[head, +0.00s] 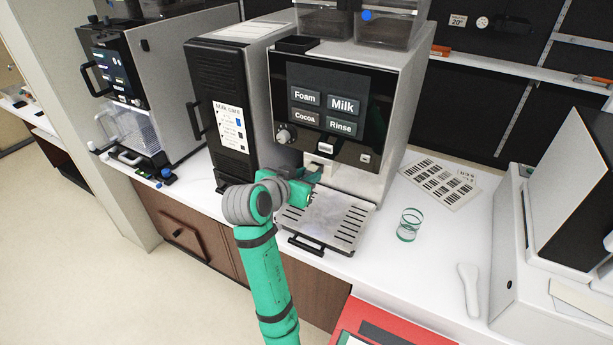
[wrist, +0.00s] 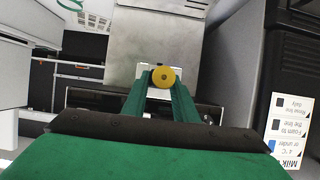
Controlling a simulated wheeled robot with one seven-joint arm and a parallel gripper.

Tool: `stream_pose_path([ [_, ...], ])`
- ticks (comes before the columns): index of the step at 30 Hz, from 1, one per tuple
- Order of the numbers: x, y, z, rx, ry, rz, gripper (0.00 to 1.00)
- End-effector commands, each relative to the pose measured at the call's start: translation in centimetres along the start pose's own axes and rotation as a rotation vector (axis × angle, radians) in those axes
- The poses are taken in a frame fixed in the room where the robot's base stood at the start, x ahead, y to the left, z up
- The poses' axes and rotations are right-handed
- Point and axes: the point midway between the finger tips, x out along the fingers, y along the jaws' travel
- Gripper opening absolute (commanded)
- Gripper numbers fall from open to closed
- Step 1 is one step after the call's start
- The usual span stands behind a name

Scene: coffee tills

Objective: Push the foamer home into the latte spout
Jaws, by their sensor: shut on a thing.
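The coffee machine (head: 345,125) has a screen reading Foam, Milk, Cocoa and Rinse. My gripper (head: 312,190) is in front of it, below the screen and above the drip tray (head: 345,205). In the wrist view, my gripper (wrist: 162,84) has its green fingers shut on a pale piece with a round yellow end, which I take to be the foamer (wrist: 164,75). It is close to the machine's metal front. In the head view the gripper hides the foamer. I cannot tell where the latte spout's opening is or how far the foamer is in it.
A black milk cooler (head: 218,100) stands left of the machine. A second machine (head: 150,80) stands further left.

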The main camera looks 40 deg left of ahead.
Motion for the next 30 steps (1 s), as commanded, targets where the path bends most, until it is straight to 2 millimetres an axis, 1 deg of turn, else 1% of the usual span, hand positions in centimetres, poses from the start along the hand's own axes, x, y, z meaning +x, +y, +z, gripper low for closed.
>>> stream_pose_path([
  [30, 1.6, 0.0, -0.7, 0.000, 0.001, -0.001, 0.04],
])
